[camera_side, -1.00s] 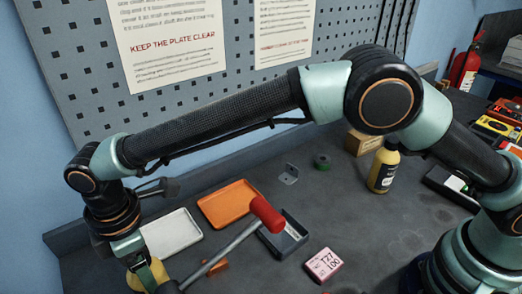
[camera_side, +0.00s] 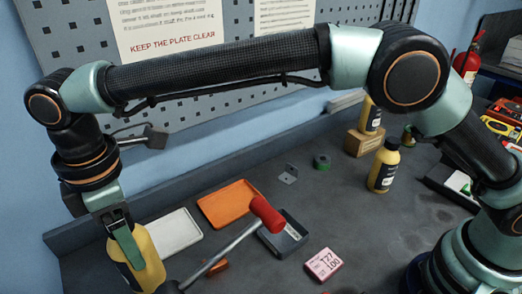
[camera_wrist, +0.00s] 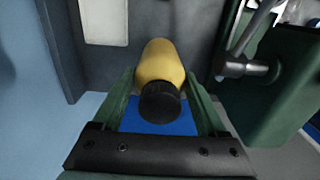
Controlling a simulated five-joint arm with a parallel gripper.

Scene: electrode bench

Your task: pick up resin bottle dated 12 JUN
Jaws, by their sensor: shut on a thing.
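My gripper (camera_side: 125,248) is shut on a yellow bottle (camera_side: 143,262) at the lower left of the side view. The bottle's base is cut off by the frame edge. In the wrist view the held bottle (camera_wrist: 161,62) lies between the two fingers (camera_wrist: 160,105), its black cap towards the camera. I see no readable date on it. A second yellow bottle (camera_side: 384,168) with a dark label stands upright on the bench at the right. A third one (camera_side: 370,115) stands on a wooden block behind it. Their dates are too small to read.
A metal rod with a red end (camera_side: 266,213) slants up just right of the held bottle. A white tray (camera_side: 173,232), an orange tray (camera_side: 228,204), a dark tray (camera_side: 284,236) and a pink label block (camera_side: 323,263) lie on the bench.

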